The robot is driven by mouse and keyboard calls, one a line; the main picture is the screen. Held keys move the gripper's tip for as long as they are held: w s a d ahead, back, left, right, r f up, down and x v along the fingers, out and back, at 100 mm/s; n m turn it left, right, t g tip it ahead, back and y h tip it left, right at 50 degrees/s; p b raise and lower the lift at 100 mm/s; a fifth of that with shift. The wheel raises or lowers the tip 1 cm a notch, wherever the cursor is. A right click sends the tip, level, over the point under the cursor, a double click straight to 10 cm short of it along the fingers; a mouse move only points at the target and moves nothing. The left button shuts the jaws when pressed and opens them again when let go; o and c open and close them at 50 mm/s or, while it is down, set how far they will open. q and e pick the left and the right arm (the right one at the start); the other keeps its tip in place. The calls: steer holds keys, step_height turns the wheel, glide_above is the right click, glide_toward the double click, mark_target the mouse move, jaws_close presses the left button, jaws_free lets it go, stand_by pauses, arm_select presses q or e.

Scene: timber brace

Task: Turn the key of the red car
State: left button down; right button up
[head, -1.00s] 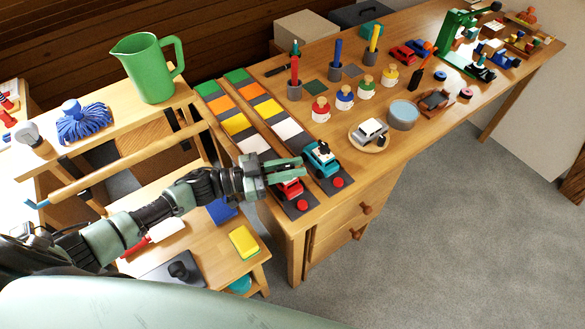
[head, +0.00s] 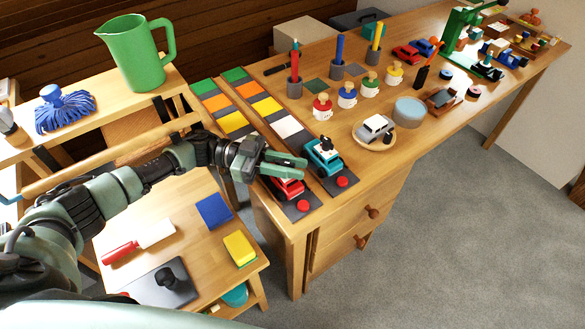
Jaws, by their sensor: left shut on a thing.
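The red car (head: 287,187) sits on the near end of the left coloured track (head: 233,121), close to the desk's front left corner. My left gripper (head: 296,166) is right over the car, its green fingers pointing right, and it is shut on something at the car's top. The fingers hide the held part and the key, so I cannot see how the key is turned. My right gripper is not in view.
A teal car (head: 323,157) stands close by on the right-hand track. Red buttons (head: 303,206) lie in front of both cars. A grey car on a wooden plate (head: 359,141) and a blue-grey tin (head: 408,112) are further right. A green jug (head: 138,55) stands at the left.

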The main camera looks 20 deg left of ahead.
arm_select(q)
steer(key=c, duration=1.3)
jaws_free()
